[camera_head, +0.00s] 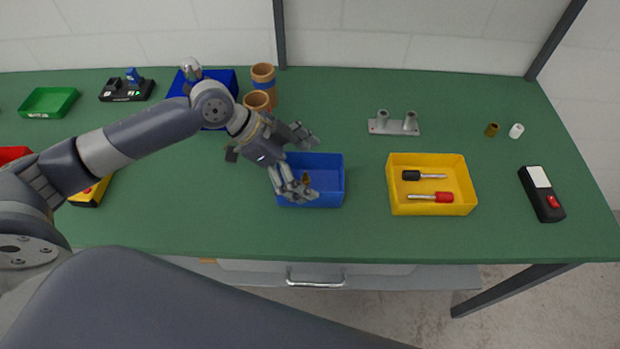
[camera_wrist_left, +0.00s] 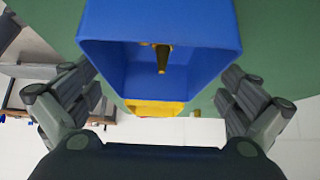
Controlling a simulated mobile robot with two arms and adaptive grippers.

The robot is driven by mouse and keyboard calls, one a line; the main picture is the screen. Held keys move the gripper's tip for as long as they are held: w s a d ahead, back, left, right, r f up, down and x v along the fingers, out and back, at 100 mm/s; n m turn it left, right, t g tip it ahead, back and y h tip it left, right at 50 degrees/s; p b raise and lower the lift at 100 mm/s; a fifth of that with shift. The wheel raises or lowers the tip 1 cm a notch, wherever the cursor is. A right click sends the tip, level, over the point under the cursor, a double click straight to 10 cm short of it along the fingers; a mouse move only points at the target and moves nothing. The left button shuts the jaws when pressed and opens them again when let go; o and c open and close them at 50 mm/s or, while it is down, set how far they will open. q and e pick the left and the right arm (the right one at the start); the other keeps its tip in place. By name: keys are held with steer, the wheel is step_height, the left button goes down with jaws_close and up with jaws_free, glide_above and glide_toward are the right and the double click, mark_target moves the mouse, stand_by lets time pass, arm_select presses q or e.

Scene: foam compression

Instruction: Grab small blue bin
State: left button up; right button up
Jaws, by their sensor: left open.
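The small blue bin (camera_head: 326,178) stands on the green table near its front edge. A small brown-yellow part lies inside it. My left gripper (camera_head: 304,164) is open at the bin's left side, with one finger toward the back and one toward the front. In the left wrist view the blue bin (camera_wrist_left: 160,62) fills the space between the spread fingers of the left gripper (camera_wrist_left: 158,108), with the part (camera_wrist_left: 162,58) inside. I cannot tell whether the fingers touch the bin. My right gripper is not in view.
A yellow bin (camera_head: 432,209) with two screwdrivers stands to the right. A metal fixture (camera_head: 394,124) is behind. Brown cups (camera_head: 263,85) and a larger blue bin (camera_head: 228,78) stand at the back left. A black device (camera_head: 541,194) lies far right.

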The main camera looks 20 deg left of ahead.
mark_target(332, 189)
arm_select(q)
steer(key=x, duration=0.2)
steer(key=p+x, duration=0.1)
steer(key=shift+s+d+f, duration=0.15)
steer(key=shift+d+f, duration=0.05)
steer(key=shift+d, duration=0.15)
steer(key=shift+d+f, duration=0.25)
steer(key=shift+f, duration=0.15)
steer(key=c, duration=0.8)
steer(key=shift+c, duration=0.7)
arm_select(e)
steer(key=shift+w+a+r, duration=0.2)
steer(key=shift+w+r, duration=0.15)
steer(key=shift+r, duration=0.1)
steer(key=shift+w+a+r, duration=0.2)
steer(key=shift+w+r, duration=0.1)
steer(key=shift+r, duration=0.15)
